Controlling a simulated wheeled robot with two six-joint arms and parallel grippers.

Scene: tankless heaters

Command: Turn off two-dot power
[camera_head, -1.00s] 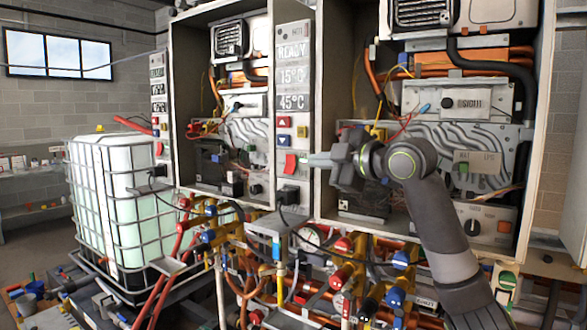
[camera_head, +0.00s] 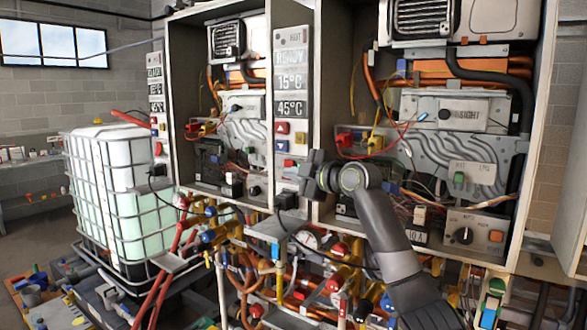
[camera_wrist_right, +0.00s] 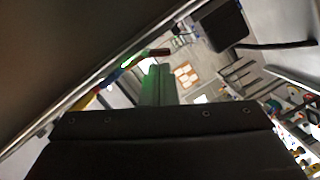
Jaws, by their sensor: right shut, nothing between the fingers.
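The middle heater panel (camera_head: 291,55) has a READY display, 15°C and 45°C readouts, a red up button, a blue down button and a small yellow button. A red power switch (camera_head: 289,163) sits low on it. I cannot make out dot marks on any switch. My right gripper (camera_head: 306,172) is at the lower right of this switch, close to the panel; whether it touches is unclear. In the right wrist view its fingers (camera_wrist_right: 157,88) are together and empty, tinted green. The left panel (camera_head: 156,100) has its own red switch (camera_head: 158,149). My left gripper is not in view.
Open heater cabinets with wires and boards stand left and right of the middle panel. Pipes and coloured valves (camera_head: 335,280) crowd the space below. A caged white tank (camera_head: 115,190) stands at the left.

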